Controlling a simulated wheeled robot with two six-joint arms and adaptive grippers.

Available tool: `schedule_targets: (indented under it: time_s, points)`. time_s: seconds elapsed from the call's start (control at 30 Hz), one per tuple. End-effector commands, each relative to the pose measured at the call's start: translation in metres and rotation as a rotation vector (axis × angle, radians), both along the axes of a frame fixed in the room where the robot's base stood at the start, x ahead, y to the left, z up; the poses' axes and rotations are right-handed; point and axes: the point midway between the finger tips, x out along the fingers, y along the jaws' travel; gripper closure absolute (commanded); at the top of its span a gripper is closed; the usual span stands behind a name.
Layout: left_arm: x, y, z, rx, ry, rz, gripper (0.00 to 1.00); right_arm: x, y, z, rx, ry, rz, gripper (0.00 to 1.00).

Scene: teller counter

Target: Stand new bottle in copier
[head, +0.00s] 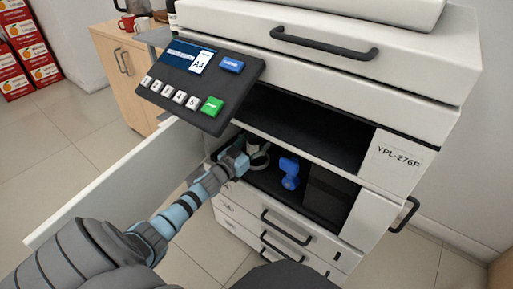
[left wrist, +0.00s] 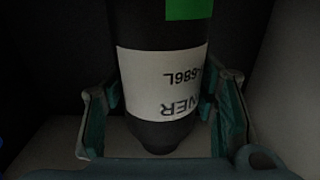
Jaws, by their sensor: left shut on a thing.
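The copier (head: 400,95) is a large white machine with its front door (head: 125,180) swung open to the left. My left gripper (head: 243,160) reaches into the dark open bay (head: 268,185). It is shut on the bottle (left wrist: 165,80), a dark toner bottle with a white label and a green patch. The label reads upside down in the left wrist view, where a finger (left wrist: 95,125) stands on each side of the bottle. In the head view the gripper and copier front largely hide the bottle. Whether its base touches the bay floor cannot be told. My right gripper is not in view.
A blue handle-like part (head: 289,172) stands in the bay right of my gripper. The control panel (head: 200,82) juts out just above my arm. Drawers with dark handles (head: 285,227) lie below. A wooden cabinet (head: 130,70) with mugs stands behind left.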

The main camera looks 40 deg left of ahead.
Motion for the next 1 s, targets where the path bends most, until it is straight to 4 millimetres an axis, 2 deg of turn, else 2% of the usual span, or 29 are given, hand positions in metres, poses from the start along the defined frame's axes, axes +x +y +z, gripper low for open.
schedule_targets:
  time_s: [0.27,0.3,0.4,0.43,0.8,1.0]
  points:
    - [0.0,0.0,-0.001,0.0,0.001,0.0,0.86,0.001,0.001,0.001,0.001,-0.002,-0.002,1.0]
    - [-0.001,0.0,-0.002,0.0,0.002,0.0,0.46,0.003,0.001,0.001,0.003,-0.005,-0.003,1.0]
    - [-0.001,0.0,-0.002,0.001,0.002,0.0,0.3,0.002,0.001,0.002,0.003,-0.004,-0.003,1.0]
    - [-0.001,0.0,-0.002,0.001,0.002,0.0,0.27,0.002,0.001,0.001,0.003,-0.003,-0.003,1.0]
    - [-0.001,0.0,0.003,0.001,0.002,0.0,0.27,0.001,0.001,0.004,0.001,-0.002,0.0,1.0]
    - [-0.031,-0.001,0.001,0.001,0.004,-0.002,0.27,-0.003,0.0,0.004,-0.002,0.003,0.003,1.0]
